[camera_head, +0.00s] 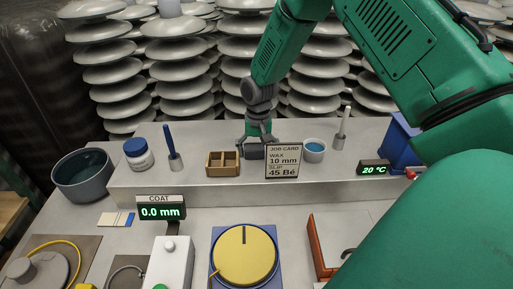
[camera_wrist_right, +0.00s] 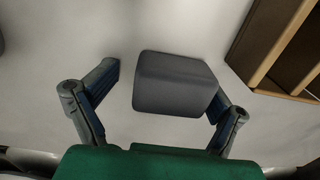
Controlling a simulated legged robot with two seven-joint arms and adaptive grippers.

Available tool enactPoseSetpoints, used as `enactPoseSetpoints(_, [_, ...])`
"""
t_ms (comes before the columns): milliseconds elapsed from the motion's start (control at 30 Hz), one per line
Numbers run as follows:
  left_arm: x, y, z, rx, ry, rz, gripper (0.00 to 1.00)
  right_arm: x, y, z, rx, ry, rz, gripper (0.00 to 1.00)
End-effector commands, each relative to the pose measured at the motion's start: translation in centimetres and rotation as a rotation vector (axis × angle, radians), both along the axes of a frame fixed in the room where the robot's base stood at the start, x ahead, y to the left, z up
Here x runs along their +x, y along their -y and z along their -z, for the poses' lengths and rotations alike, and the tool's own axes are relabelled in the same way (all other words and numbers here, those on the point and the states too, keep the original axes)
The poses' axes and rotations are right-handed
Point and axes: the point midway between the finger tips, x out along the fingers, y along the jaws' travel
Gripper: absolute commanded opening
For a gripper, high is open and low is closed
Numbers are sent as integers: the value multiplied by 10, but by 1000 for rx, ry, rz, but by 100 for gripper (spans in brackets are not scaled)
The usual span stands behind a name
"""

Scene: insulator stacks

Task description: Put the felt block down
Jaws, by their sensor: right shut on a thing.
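The felt block (camera_wrist_right: 175,83) is a dark grey block with rounded edges between the fingers of my right gripper (camera_wrist_right: 163,84). In the head view the right gripper (camera_head: 258,138) points down at the raised back shelf, with the felt block (camera_head: 252,152) low between its fingers, just right of a wooden divided box. The gripper is shut on the block. The block is at or very near the shelf surface; I cannot tell whether it touches. My left gripper is not in view.
The wooden box (camera_head: 222,163) stands close to the left of the block. The job card (camera_head: 283,161) is close on its right, with a blue-filled cup (camera_head: 314,151) beyond. A yellow disc (camera_head: 244,255) lies in front, below the shelf. Insulator stacks (camera_head: 186,75) stand behind.

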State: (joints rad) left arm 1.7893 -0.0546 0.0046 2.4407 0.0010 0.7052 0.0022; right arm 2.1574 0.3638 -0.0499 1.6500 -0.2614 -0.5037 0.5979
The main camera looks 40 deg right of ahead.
Motion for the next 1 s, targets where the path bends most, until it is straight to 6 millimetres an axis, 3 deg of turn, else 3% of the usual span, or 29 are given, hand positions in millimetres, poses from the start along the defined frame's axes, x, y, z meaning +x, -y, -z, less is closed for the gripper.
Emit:
enactPoseSetpoints(100, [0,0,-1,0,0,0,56,-2,-3,-2,6,-4,0,71])
enactPoseSetpoints(233, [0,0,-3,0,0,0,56,0,-3,-20,6,2,-2,71])
enactPoseSetpoints(500, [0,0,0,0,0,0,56,0,-2,-83,3,6,-2,71])
enactPoseSetpoints(700, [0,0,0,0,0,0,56,0,0,-117,4,3,-3,71])
enactPoseSetpoints(1000, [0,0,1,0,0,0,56,0,2,-133,6,1,-2,71])
